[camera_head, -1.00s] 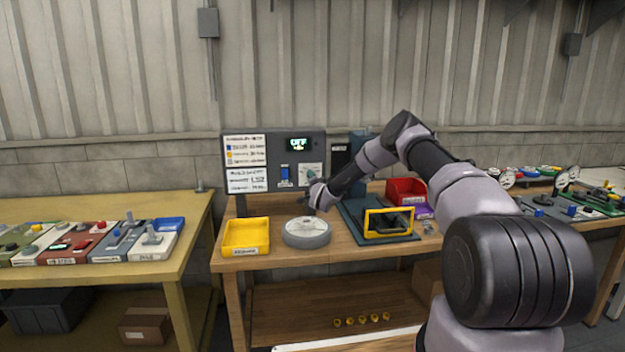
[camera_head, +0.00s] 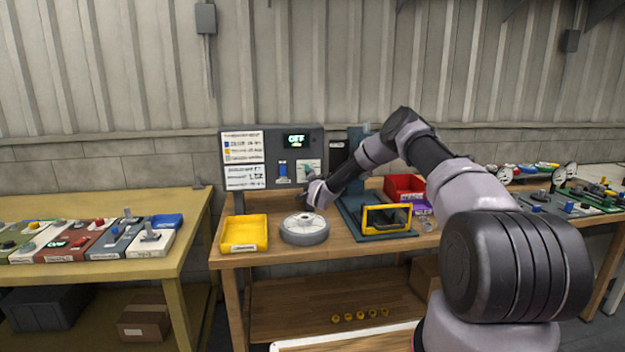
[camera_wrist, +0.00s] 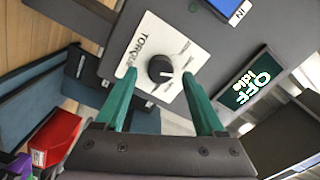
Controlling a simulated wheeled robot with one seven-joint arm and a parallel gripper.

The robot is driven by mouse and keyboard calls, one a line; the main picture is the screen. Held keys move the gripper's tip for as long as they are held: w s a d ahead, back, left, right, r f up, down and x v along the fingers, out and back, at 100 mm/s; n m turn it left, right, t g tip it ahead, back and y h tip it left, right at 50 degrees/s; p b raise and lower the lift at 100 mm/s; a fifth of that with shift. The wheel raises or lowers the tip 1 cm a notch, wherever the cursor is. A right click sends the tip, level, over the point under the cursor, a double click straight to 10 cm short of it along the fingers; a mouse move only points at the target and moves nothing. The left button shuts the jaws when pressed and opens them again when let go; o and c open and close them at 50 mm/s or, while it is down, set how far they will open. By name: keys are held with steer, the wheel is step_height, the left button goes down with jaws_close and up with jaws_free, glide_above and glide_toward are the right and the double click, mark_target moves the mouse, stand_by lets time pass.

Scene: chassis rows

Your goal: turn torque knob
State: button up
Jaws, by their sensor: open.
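The black torque knob (camera_wrist: 160,69) sits on a white dial plate (camera_wrist: 143,47) marked "TORQUE", on a dark grey panel. It shows in the wrist view between the green fingers of my gripper (camera_wrist: 158,88). The fingers are apart, one on each side of the knob, and do not visibly touch it. In the head view the dial plate (camera_head: 308,168) is on the upright panel (camera_head: 262,141), and my gripper (camera_head: 309,178) is in front of it, partly hiding the knob. The display (camera_wrist: 252,90) reads "OFF" and "Idle".
A blue switch (camera_head: 283,170) is left of the dial. On the bench below are a yellow bin (camera_head: 244,233), a grey wheel (camera_head: 304,229), a yellow-framed fixture (camera_head: 387,219) and a red bin (camera_head: 404,187). Labels (camera_head: 243,146) cover the panel's left side.

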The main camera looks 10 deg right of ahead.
steer(key=s, duration=1)
steer(key=shift+s, duration=0.15)
steer(key=s+a+r+n+g+y, duration=0.15)
steer(key=s+r+n, duration=0.25)
steer(key=r, duration=0.5)
steer(key=s+a+r+n+g+y, duration=0.1)
steer(key=s+r+n+g+y, duration=0.2)
steer(key=r, duration=0.6)
steer(key=s+d+r+n+g+h, duration=0.1)
steer(key=s+d+r+g+h, duration=0.15)
steer(key=s+r, duration=0.55)
steer(key=s+d+r+n+g+h, duration=0.1)
steer(key=s+d+r, duration=0.25)
steer(key=s, duration=0.85)
steer(key=s+d+r+g, duration=0.1)
steer(key=s, duration=1.2)
steer(key=s+d+r+g+y, duration=0.1)
steer(key=s, duration=1.3)
steer(key=shift+g, duration=0.4)
